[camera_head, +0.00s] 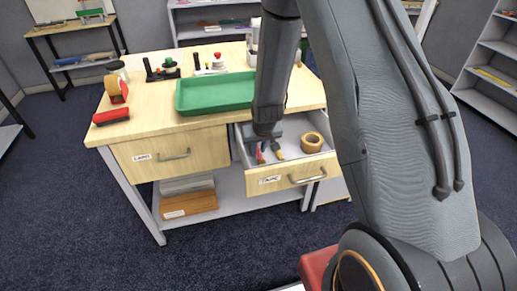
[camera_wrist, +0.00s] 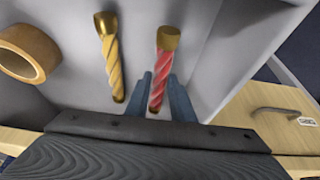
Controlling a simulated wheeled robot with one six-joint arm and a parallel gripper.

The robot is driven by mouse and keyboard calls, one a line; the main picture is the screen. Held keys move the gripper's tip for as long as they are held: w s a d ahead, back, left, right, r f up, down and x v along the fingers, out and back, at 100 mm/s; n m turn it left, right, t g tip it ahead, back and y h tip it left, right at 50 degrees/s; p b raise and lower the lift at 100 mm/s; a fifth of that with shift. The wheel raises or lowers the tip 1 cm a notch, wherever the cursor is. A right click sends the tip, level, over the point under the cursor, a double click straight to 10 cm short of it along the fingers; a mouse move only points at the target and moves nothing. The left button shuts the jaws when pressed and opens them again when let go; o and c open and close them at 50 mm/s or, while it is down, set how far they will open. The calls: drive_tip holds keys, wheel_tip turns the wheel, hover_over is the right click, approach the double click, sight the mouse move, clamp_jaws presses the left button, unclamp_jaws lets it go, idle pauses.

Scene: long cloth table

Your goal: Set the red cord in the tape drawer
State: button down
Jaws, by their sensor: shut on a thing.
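The tape drawer (camera_head: 292,173) is pulled open on the right side of the workbench. My gripper (camera_head: 267,151) reaches down into it at its left part. In the wrist view my gripper (camera_wrist: 161,97) is shut on the red cord (camera_wrist: 165,68), a twisted red piece with a brass-coloured end. The red cord is inside the drawer's walls; I cannot tell whether it touches the floor. A similar tan cord (camera_wrist: 111,62) lies beside it, apart from the fingers. A roll of brown tape (camera_head: 312,142) lies at the drawer's right and shows in the wrist view (camera_wrist: 30,55).
A second drawer (camera_head: 135,160) at the left is shut. On the bench top stand a green tray (camera_head: 214,93), a red cylinder (camera_head: 111,117), a tape dispenser (camera_head: 116,90) and small tools at the back. A lower shelf holds boxes (camera_head: 188,202). The drawer's middle has some free floor.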

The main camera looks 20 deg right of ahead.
drive_tip(key=shift+f, duration=0.6)
drive_tip(key=shift+f, duration=0.1)
drive_tip(key=c, duration=1.5)
unclamp_jaws()
drive_tip(key=shift+c, duration=0.2)
